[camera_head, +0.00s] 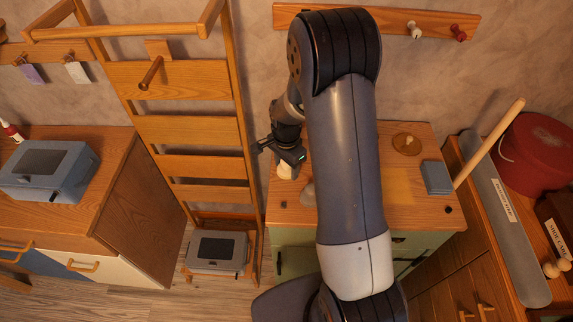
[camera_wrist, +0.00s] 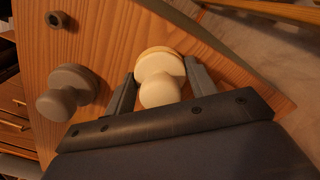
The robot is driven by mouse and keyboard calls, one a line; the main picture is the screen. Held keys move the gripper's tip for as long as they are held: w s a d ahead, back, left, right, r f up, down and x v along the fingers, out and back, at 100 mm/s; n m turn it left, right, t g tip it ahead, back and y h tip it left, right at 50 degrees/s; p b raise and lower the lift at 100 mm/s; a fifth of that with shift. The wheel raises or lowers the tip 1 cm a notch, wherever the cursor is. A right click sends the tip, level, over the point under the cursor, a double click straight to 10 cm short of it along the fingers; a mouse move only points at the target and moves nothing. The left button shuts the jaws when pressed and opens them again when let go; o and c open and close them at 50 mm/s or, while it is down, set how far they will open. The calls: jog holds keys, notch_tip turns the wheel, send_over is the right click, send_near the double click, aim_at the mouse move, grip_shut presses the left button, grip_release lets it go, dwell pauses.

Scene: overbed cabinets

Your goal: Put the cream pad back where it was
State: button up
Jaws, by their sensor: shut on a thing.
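The cream pad (camera_wrist: 160,88) is a round disc with a rounded knob handle. In the wrist view it sits between the two fingers of my gripper (camera_wrist: 160,76), which is shut on its knob. In the head view the cream pad (camera_head: 284,172) shows just under my gripper (camera_head: 288,157), at the left part of the wooden cabinet top (camera_head: 405,205). I cannot tell whether its disc touches the wood or hangs slightly above it.
A grey knobbed pad (camera_wrist: 68,92) stands close beside the cream one; it also shows in the head view (camera_head: 308,194). A wooden ladder-like rack (camera_head: 198,130) stands close on the left.

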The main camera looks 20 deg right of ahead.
jog(key=o, duration=0.9)
jog(key=shift+f, duration=0.1)
jog(key=shift+o, duration=0.2)
notch_tip(320, 180, up, 12)
jog(key=shift+r+b, duration=0.15)
jog(key=shift+b, duration=0.35)
